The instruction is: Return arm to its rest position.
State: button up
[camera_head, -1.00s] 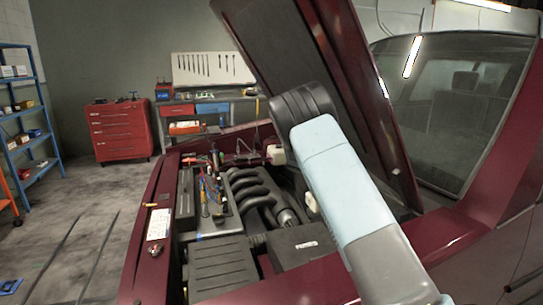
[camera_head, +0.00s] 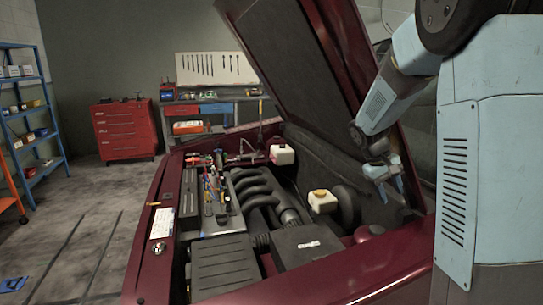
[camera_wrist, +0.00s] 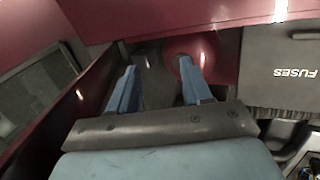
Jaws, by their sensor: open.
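My arm shows at the right of the head view, with light blue links and dark joints. My gripper (camera_head: 391,190) hangs at the right side of the engine bay, in front of the raised hood (camera_head: 300,70). In the wrist view my gripper (camera_wrist: 158,82) shows two blue fingers spread apart with nothing between them. Beyond the fingers is a rounded red part (camera_wrist: 183,50). The black fuse box (camera_wrist: 285,72), marked FUSES, lies to the right of the fingers.
The dark red car's engine bay (camera_head: 215,262) is open below the hood. A tray of tools (camera_head: 213,200) lies on the left of the bay. A red tool chest (camera_head: 124,130), a workbench (camera_head: 215,99) and a blue shelf (camera_head: 30,125) stand at the back. The left floor is mostly clear.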

jog(key=s+a+r+m+t+y, duration=0.1)
jog(key=s+a+r+t, duration=0.1)
jog(key=s, duration=0.7)
jog(key=s+a+r+m+t+y, duration=0.1)
jog(key=s+a+r, duration=0.3)
jog(key=s, duration=0.5)
jog(key=s+a+r+m+t+y, duration=0.1)
jog(key=s+a+r+t+y, duration=0.1)
jog(key=s, duration=0.7)
notch_tip(320, 180, up, 3)
jog(key=shift+a+t+y, duration=0.3)
jog(key=shift+a+y, duration=0.2)
jog(key=shift+a, duration=0.55)
jog(key=shift+s, duration=0.1)
